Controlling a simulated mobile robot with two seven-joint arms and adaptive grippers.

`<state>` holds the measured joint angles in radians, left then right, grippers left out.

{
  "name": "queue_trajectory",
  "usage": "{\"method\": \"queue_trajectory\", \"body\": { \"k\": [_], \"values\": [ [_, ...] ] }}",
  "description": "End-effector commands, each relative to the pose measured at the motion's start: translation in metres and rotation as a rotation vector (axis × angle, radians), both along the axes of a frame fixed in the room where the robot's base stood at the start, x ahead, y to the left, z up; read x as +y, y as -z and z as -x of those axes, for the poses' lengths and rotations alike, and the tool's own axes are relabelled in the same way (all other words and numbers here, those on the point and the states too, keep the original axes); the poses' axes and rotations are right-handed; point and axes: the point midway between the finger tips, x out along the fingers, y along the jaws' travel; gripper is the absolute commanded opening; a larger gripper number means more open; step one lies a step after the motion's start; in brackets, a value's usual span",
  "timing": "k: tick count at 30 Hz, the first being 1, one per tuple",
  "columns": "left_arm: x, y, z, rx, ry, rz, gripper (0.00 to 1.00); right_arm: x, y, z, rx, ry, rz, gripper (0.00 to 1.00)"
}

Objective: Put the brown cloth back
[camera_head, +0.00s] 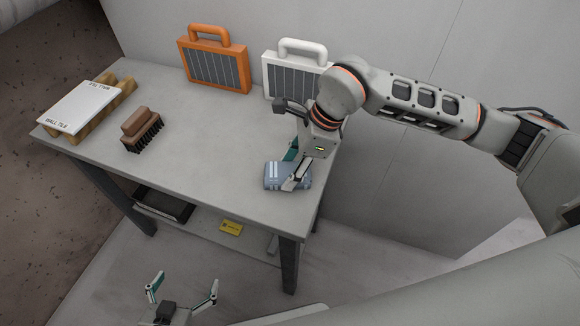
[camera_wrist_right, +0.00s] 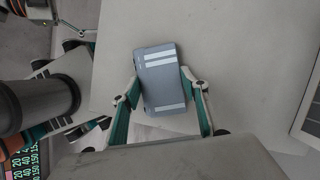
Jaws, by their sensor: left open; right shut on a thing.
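I see no brown cloth in either view. In the right wrist view the bundle (camera_wrist_right: 160,70) sits between the two fingers of the gripper (camera_wrist_right: 165,88). I cannot tell whether it touches the table top. My left gripper (camera_head: 183,291) is open and empty, low in front of the table.
A brown brush (camera_head: 141,127) and a white tile-labelled slab (camera_head: 80,107) on a wooden rack stand at the left. An orange case (camera_head: 213,62) and a white case (camera_head: 287,78) stand along the back. A yellow card (camera_head: 231,228) lies below. The table's middle is clear.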

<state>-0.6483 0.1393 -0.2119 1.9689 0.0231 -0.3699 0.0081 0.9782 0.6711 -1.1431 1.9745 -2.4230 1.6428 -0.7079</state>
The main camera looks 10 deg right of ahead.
Motion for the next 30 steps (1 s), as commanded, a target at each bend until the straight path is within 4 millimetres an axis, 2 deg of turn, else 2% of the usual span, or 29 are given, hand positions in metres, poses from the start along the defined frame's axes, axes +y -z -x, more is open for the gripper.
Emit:
{"method": "queue_trajectory", "body": {
  "k": [8,9,10,23,26,30],
  "values": [
    [0.0,0.001,0.0,0.001,0.0,-0.001,0.93,0.0,0.002,0.0,-0.001,-0.001,0.0,0.23],
    [0.0,0.001,0.0,0.0,0.0,-0.001,0.93,0.0,0.001,0.0,-0.001,-0.001,0.0,0.55],
    [0.0,0.001,0.0,0.0,0.0,-0.001,0.93,0.0,0.001,0.0,-0.001,-0.001,0.0,0.61],
    [0.001,0.0,0.0,0.0,0.0,-0.002,0.93,-0.001,-0.005,-0.001,-0.003,0.001,0.0,0.61],
    [0.001,0.001,0.0,0.001,0.0,-0.002,0.93,-0.006,-0.016,0.0,-0.004,0.001,0.0,0.61],
    [0.001,0.001,0.0,0.004,0.0,-0.001,0.93,-0.017,-0.042,0.001,-0.007,0.002,0.0,0.61]
  ]
}}
